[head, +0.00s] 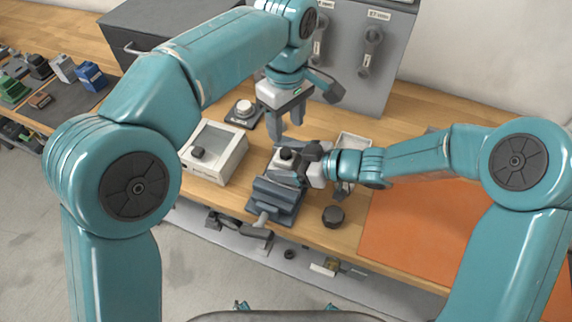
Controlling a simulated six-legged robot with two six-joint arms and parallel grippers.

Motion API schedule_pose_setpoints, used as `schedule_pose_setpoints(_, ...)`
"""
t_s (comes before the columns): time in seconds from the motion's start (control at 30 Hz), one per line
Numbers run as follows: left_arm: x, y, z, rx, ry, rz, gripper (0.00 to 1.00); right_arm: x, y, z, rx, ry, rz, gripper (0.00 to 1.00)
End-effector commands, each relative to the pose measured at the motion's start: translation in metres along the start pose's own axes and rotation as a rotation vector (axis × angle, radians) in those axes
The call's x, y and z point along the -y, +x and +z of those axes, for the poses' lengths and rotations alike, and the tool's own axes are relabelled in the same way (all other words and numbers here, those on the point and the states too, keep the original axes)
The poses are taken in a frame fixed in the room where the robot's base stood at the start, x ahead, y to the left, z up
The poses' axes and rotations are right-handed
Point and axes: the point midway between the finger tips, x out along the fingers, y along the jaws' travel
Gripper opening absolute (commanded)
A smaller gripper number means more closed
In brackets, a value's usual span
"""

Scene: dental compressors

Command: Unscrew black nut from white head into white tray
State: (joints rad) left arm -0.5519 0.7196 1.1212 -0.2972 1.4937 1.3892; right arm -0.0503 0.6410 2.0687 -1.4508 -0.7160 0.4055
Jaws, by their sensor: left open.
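A white head (283,168) sits at the blue-grey vise (275,196) in the middle of the bench. A small black nut (286,154) shows on its top. My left gripper (289,128) is open, pointing down just behind and above the head, with nothing seen between its fingers. My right gripper (312,153) comes in from the right, its dark fingers at the right side of the head. Whether they are shut on it is unclear.
Another pale tray (355,146) is partly hidden behind my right gripper. A black round knob (333,216) stands at the front edge. A round white-topped device (244,112) stands behind the left tray. An orange mat (415,228) lies clear at right.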

Motion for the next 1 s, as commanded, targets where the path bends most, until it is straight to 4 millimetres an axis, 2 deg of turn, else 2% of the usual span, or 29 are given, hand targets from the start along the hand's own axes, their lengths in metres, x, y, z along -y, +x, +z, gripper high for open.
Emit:
schedule_pose_setpoints(0.03, 0.0001, -0.0001, 0.0, 0.0, 0.0, 0.0, 0.51, 0.0002, -0.0001, 0.0, 0.0, 0.0, 0.0, 0.59)
schedule_pose_setpoints(0.1, 0.0001, -0.0001, 0.0, 0.0, 0.0, 0.0, 0.51, 0.0003, 0.0, 0.0001, 0.0, 0.0, -0.001, 0.36)
schedule_pose_setpoints(0.17, 0.0001, -0.0001, 0.0, 0.0, 0.0, 0.0, 0.51, 0.0004, 0.0, 0.0001, 0.0, 0.0, -0.001, 0.18)
schedule_pose_setpoints(0.2, 0.0001, 0.0, 0.0, 0.0, 0.001, 0.0, 0.4, 0.0005, 0.0001, 0.0002, 0.0, 0.0, -0.001, 0.03)
schedule_pose_setpoints(0.23, 0.0001, 0.0, 0.0, 0.0, 0.005, 0.0, 0.4, 0.0005, 0.0001, 0.0002, 0.0, 0.0, -0.001, 0.0)
schedule_pose_setpoints(0.37, 0.0001, 0.0, 0.0, 0.0, 0.099, 0.0, 0.4, 0.0006, 0.0002, 0.0004, 0.0, -0.001, -0.002, 0.0)
schedule_pose_setpoints(0.47, 0.0002, 0.0, 0.0, 0.0, 0.281, 0.0, 0.4, 0.0008, 0.0003, 0.0005, 0.0, -0.001, -0.002, 0.0)
schedule_pose_setpoints(1.0, 0.0003, 0.0, 0.0, -0.001, 1.752, 0.001, 0.4, 0.0012, 0.0005, 0.0009, 0.002, -0.003, -0.003, 0.0)
